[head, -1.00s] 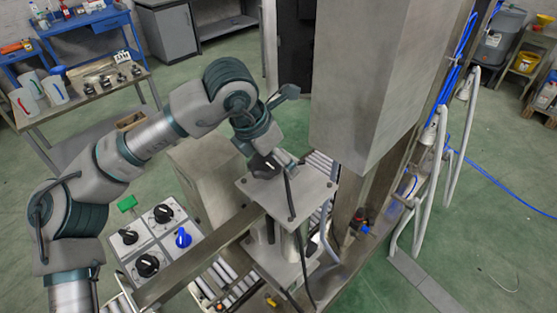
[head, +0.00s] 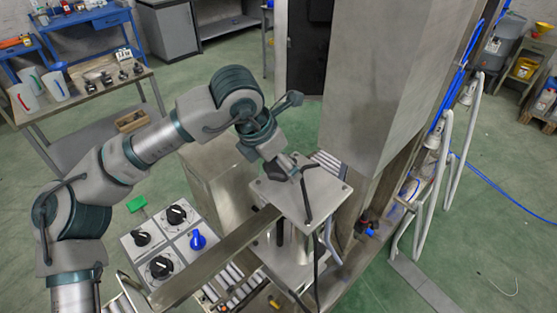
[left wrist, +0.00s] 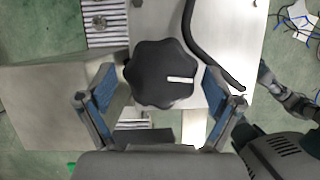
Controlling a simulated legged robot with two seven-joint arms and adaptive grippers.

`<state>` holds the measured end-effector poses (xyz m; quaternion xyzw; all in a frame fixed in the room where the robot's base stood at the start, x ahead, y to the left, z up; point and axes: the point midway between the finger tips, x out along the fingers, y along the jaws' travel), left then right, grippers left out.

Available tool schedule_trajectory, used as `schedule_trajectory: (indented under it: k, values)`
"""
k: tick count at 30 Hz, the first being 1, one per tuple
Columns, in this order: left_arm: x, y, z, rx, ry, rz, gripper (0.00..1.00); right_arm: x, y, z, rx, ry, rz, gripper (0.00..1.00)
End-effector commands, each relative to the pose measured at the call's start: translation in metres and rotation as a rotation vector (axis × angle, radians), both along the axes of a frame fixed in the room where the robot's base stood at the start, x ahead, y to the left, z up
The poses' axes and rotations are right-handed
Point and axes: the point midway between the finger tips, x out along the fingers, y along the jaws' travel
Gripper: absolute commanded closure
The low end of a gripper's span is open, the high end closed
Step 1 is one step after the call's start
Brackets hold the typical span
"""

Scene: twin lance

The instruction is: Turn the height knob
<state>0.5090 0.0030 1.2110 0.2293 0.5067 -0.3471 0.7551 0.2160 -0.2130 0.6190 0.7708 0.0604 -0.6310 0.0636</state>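A black lobed knob with a white mark (left wrist: 152,70) sits above a pale metal plate in the left wrist view, seen from above. My left gripper (left wrist: 158,92) is open, with its two blue-padded fingers on either side of the knob. A narrow gap shows between each pad and the knob. In the head view my left gripper (head: 287,168) is over the machine's top plate (head: 318,200), and the knob is mostly hidden there by the gripper. My right gripper is not in view.
A control panel (head: 188,222) with black knobs, a blue knob and a green tab stands left of the plate. A large metal column (head: 375,90) rises close to the right of the gripper. A black cable (left wrist: 205,55) curves beside the knob. A bench (head: 85,90) stands back left.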

Motion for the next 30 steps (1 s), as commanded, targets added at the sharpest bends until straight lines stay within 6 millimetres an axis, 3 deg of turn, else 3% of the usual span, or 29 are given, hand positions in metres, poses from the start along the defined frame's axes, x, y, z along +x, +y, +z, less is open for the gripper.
schedule_trajectory:
  k: [13, 24, 30]
  values:
    - [0.0, 0.002, 0.009, 0.002, -0.002, 0.004, 0.02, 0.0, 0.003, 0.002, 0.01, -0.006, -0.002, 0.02]
    - [-0.019, 0.03, 0.08, -0.006, -0.004, 0.004, 0.02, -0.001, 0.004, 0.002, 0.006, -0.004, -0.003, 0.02]
    - [-0.026, 0.038, 0.105, -0.003, -0.002, 0.004, 0.02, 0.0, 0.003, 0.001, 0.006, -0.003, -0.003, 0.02]
